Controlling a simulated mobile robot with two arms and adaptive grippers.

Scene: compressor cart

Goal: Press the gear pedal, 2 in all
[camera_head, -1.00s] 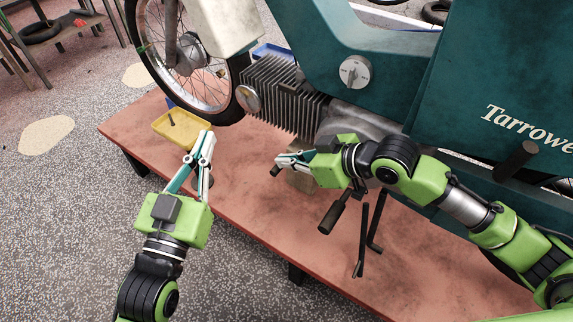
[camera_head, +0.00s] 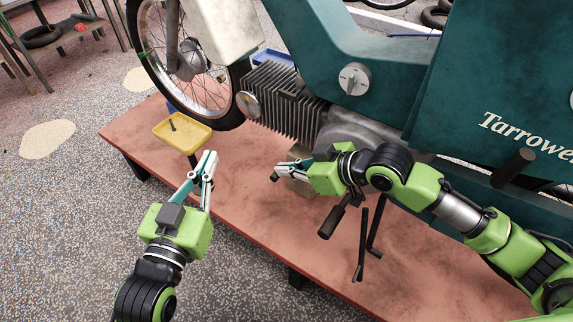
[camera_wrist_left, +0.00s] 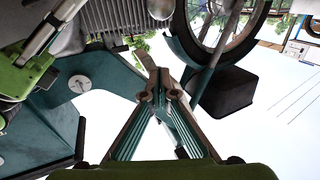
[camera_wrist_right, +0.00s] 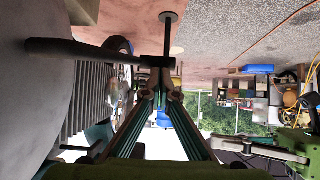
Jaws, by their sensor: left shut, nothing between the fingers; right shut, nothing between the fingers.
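The gear pedal shows as a black end (camera_head: 274,177) at the tip of my right gripper (camera_head: 283,168), below the finned engine; the gripper hides most of it. In the right wrist view, a dark pedal lever (camera_wrist_right: 85,50) runs in from the left and ends in a round-headed peg. My right fingertips (camera_wrist_right: 160,82) are shut, empty, and at the lever's end; I cannot tell whether they touch. My left gripper (camera_head: 210,156) is shut and empty to the left of the pedal, above the stand's edge. In the left wrist view its fingertips (camera_wrist_left: 157,78) are together.
The green motorcycle (camera_head: 430,80) stands on a reddish platform (camera_head: 250,205). A yellow tray (camera_head: 198,137) lies near the front wheel (camera_head: 205,90). A black footrest (camera_head: 331,220) and stand legs (camera_head: 363,245) sit just below my right forearm. Open floor lies at the left.

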